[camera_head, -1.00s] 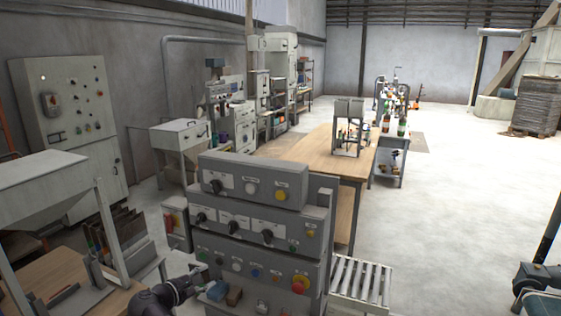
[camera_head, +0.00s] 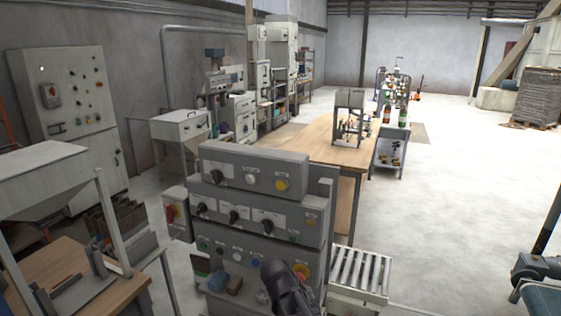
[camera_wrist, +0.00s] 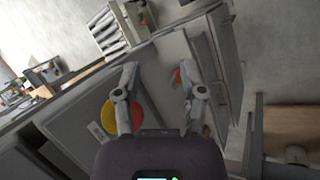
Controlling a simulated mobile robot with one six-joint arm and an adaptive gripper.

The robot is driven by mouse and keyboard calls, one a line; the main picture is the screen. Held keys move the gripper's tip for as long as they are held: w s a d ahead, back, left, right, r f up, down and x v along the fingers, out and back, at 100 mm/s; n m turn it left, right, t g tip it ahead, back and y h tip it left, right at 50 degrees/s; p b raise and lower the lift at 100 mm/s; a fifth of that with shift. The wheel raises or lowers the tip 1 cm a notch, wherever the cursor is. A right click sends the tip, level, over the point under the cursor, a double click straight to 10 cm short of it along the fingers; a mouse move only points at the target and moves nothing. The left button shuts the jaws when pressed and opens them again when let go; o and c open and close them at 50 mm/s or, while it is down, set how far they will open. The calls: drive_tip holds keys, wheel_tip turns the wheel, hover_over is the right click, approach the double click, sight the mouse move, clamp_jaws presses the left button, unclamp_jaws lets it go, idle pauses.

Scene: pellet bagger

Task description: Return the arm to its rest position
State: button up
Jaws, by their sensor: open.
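My gripper (camera_wrist: 158,78) is open in the wrist view, with its two fingers apart and nothing held between them. A grey control panel (camera_wrist: 75,125) fills much of that view behind the fingers. I cannot tell how far the fingers are from the panel. The gripper itself cannot be made out there.
A wooden table (camera_head: 75,270) under a hopper is at left. Open floor (camera_head: 460,220) lies to the right.

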drive_tip(key=s+d+f+m+g+y, duration=0.2)
drive_tip(key=s+d+m+y, duration=0.3)
drive_tip(key=s+d+m, duration=0.2)
drive_tip(key=d+m, duration=0.1)
drive_tip(key=d, duration=0.1)
drive_tip(key=shift+s+d+f+g+y, duration=0.3)
drive_tip(key=shift+d+f+g, duration=0.05)
drive_tip(key=shift+d+g, duration=0.05)
idle(1.6)
